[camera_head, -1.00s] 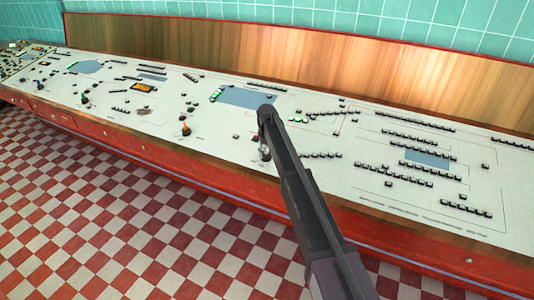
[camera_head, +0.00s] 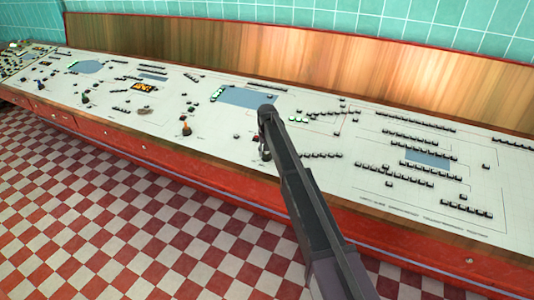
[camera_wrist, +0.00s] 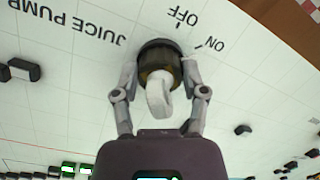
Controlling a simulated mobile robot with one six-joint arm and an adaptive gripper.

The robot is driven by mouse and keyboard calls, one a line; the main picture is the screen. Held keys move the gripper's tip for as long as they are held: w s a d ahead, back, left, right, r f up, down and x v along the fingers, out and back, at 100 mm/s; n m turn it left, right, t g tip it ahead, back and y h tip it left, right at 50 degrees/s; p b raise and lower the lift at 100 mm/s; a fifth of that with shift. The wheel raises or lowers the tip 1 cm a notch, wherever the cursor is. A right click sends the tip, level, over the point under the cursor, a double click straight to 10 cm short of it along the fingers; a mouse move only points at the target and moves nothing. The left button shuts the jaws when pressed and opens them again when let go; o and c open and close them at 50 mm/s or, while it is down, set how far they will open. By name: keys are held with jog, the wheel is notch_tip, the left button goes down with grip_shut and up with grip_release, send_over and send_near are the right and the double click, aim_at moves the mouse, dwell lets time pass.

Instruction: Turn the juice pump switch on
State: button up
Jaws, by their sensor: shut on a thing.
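The juice pump switch (camera_wrist: 158,92) is a round dark and brass-coloured knob with a pale handle, in the upper middle of the wrist view. The words JUICE PUMP, OFF and ON are printed upside down around it. My gripper (camera_wrist: 160,72) is shut on the switch, with one finger on each side. I cannot tell for sure which mark the handle points to. In the head view my gripper (camera_head: 263,146) is small and partly hidden by my arm, down at the panel, and the switch cannot be made out there.
The long white control panel (camera_head: 330,180) carries rows of black buttons and other knobs (camera_head: 186,128). Green lit buttons (camera_wrist: 76,169) show at the lower left of the wrist view. A wooden backboard (camera_head: 300,62) stands behind. Open checkered floor (camera_head: 130,220) lies in front.

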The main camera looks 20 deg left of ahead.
jog(key=shift+s, duration=0.1)
jog(key=o, duration=1.2)
jog(key=shift+c, duration=0.2)
jog(key=shift+n, duration=0.3)
jog(key=n, duration=0.4)
jog(key=shift+d, duration=0.1)
jog(key=n, duration=0.4)
jog(key=shift+w+n, duration=0.2)
jog(key=shift+n, duration=0.1)
notch_tip(320, 180, up, 14)
jog(key=p, duration=1.4)
jog(key=s+d+f+m+b, duration=0.1)
jog(key=s+d+m, duration=0.1)
jog(key=d, duration=0.7)
jog(key=s+d+f+m+b, duration=0.1)
jog(key=s+d, duration=0.3)
jog(key=d, duration=0.6)
jog(key=s+d+f+m+b, duration=0.1)
jog(key=s+d+m, duration=0.2)
jog(key=d, duration=0.7)
jog(key=shift+s+d+f+m, duration=0.15)
jog(key=shift+s+f+m, duration=0.15)
